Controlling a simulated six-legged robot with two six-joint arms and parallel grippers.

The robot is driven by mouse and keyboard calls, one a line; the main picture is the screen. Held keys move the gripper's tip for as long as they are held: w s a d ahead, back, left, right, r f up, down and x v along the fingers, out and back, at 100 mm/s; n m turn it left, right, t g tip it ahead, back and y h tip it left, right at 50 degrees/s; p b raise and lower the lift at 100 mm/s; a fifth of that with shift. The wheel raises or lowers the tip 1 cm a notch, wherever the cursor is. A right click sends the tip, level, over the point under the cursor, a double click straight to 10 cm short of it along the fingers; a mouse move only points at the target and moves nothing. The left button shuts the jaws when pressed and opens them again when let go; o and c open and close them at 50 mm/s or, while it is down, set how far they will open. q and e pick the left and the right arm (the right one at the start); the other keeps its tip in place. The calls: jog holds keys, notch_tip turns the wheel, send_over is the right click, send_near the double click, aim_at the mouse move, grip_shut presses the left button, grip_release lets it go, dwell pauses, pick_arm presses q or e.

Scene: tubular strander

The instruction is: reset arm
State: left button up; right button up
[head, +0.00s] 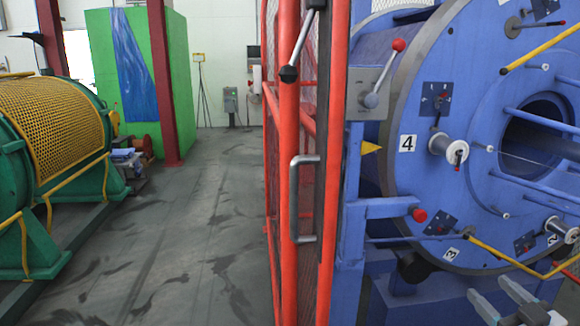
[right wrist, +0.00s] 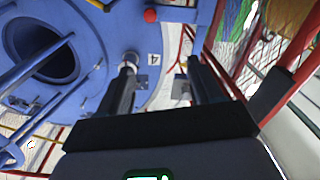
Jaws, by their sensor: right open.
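My right gripper (head: 488,287) is at the bottom right of the head view, in front of the lower part of the blue strander drum (head: 405,215). Its two pale fingers are apart with nothing between them. In the right wrist view my right gripper (right wrist: 161,66) also shows open, its dark fingers pointing at the blue drum face (right wrist: 120,30). The number 4 plate (right wrist: 154,58) shows between the fingers, with a white spool (right wrist: 131,57) near the left fingertip. Contact there cannot be told. My left gripper is not in view.
A red mesh gate (head: 285,130) with a grey handle (head: 303,200) stands left of the drum. A red-knobbed lever (head: 385,72) and yellow bars (head: 505,255) stick out near it. A green machine with a yellow guard (head: 55,125) stands left. The grey aisle floor (head: 185,235) is clear.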

jog(key=w+a+f+m+g+y, duration=0.2)
jog(key=a+f+g+y, duration=0.3)
jog(key=a+f, duration=1.7)
jog(key=s+a+f+m+g+h, duration=0.1)
jog(key=s+a+f+g, duration=0.2)
jog(key=s+f, duration=0.3)
jog(key=s+a+f+m+g+h, duration=0.1)
jog(key=s+a+f+g, duration=0.25)
jog(key=f, duration=0.55)
jog(key=s+f+m+g+h, duration=0.1)
jog(key=s+f+g, duration=0.2)
jog(key=s, duration=0.4)
jog(key=s+f+m+g, duration=0.1)
jog(key=s+f+g, duration=0.15)
jog(key=s, duration=0.45)
notch_tip(320, 180, up, 27)
jog(key=p, duration=2.6)
jog(key=shift+d+g+p, duration=0.2)
jog(key=shift+g+p, duration=0.1)
jog(key=shift+p, duration=0.1)
jog(key=shift+w+f, duration=0.1)
jog(key=c, duration=0.4)
